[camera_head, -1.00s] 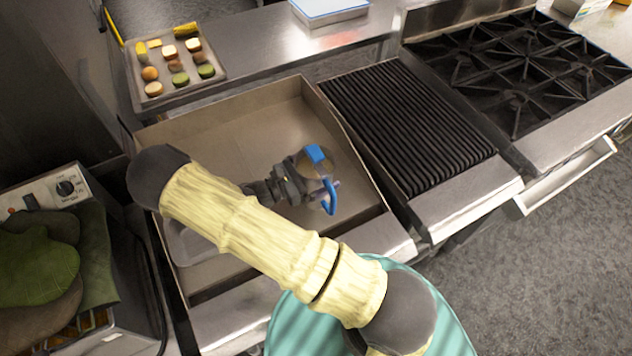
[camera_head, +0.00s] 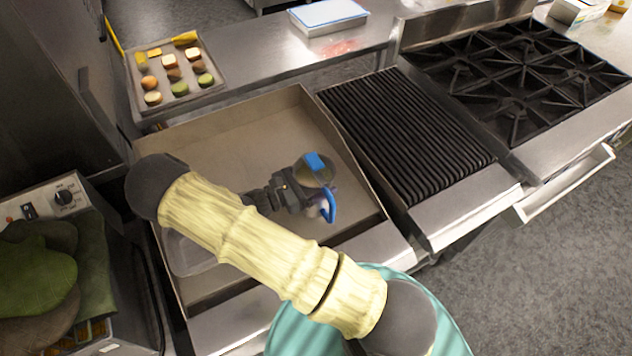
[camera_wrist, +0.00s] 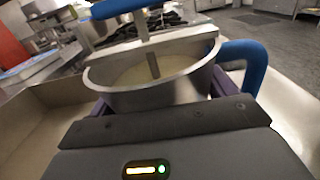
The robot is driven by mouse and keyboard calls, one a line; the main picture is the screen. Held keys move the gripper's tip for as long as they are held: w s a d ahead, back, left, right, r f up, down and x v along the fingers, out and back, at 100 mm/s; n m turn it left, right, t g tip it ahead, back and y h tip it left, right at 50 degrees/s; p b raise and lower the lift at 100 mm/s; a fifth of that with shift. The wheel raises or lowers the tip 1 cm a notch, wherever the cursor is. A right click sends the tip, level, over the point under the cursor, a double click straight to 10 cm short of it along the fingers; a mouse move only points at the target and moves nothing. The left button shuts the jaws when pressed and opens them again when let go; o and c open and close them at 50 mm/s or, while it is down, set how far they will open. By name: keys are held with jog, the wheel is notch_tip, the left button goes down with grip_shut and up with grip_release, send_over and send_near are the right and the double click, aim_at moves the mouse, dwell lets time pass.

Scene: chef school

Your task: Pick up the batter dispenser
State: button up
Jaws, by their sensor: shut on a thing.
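The batter dispenser is a steel funnel-shaped cup with a blue handle and a blue lever on top. It is in the head view (camera_head: 318,172), over the right part of the flat griddle pan (camera_head: 250,130), and fills the middle of the wrist view (camera_wrist: 150,97). Pale batter shows inside it. My gripper (camera_head: 306,196) is shut on the dispenser from its left side, with purplish fingers on either side of the cup in the wrist view. The lower part of the cup is hidden by my gripper. I cannot tell how far it is above the griddle.
A clear container (camera_head: 186,252) sits at the griddle's left side, partly behind my arm. A ribbed grill (camera_head: 405,130) and a burner stove (camera_head: 520,75) are to the right. A tray (camera_head: 215,88) of small foods is at the back left. The griddle has raised walls.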

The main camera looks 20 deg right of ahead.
aim_at(328, 168)
jog(key=shift+r+b, duration=0.5)
jog(key=shift+r, duration=1)
jog(key=shift+s+r, duration=0.15)
jog(key=shift+s, duration=0.1)
jog(key=s+d, duration=0.1)
jog(key=s, duration=0.7)
jog(key=s+d, duration=0.2)
jog(key=s, duration=0.7)
jog(key=shift+d, duration=0.3)
